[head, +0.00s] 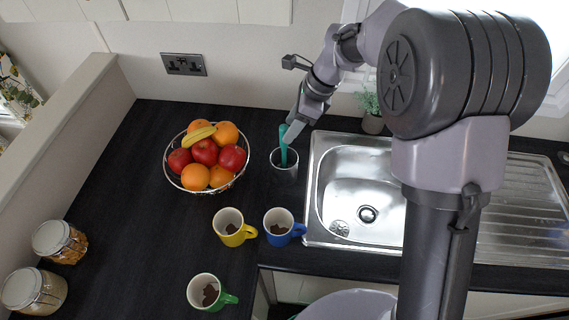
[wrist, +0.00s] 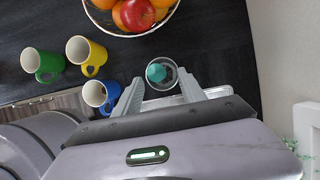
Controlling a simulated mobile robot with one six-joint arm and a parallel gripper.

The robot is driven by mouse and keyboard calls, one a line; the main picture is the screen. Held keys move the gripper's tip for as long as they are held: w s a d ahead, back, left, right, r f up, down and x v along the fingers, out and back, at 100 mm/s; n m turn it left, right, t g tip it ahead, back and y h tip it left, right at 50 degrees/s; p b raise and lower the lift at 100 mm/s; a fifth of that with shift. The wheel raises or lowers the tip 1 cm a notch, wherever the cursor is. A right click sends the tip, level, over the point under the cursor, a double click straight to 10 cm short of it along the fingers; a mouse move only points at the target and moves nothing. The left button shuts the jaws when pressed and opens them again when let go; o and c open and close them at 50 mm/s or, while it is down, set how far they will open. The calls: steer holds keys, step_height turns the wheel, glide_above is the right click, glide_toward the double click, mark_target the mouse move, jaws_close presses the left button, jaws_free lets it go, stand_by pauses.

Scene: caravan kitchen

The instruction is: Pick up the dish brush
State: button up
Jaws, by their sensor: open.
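The dish brush (head: 284,146) is teal and stands upright in a grey cup (head: 285,173) at the left edge of the sink. In the wrist view the brush (wrist: 157,73) shows end-on inside the cup's rim (wrist: 170,87). My gripper (head: 294,130) is at the brush's upper part in the head view. In the wrist view its two fingers are apart, one on each side of the cup and brush (wrist: 165,90). I cannot tell whether either finger touches the brush. The brush's lower part is hidden in the cup.
A wire fruit bowl (head: 172,178) stands left of the cup. Yellow (head: 229,226), blue (head: 279,225) and green (head: 206,291) mugs stand nearer the front. The steel sink (head: 335,185) lies to the right, with a potted plant (head: 371,115) behind it. Two jars (head: 60,240) stand far left.

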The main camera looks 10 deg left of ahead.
steer(key=b, duration=0.1)
glide_above(284, 153)
steer(key=f, duration=0.5)
steer(key=shift+w+d+f, duration=0.1)
steer(key=shift+w+f, duration=0.15)
steer(key=shift+w, duration=0.1)
steer(key=shift+w+a+f, duration=0.1)
steer(key=shift+a+f, duration=0.1)
steer(key=shift+f, duration=0.05)
jaws_close()
stand_by(0.5)
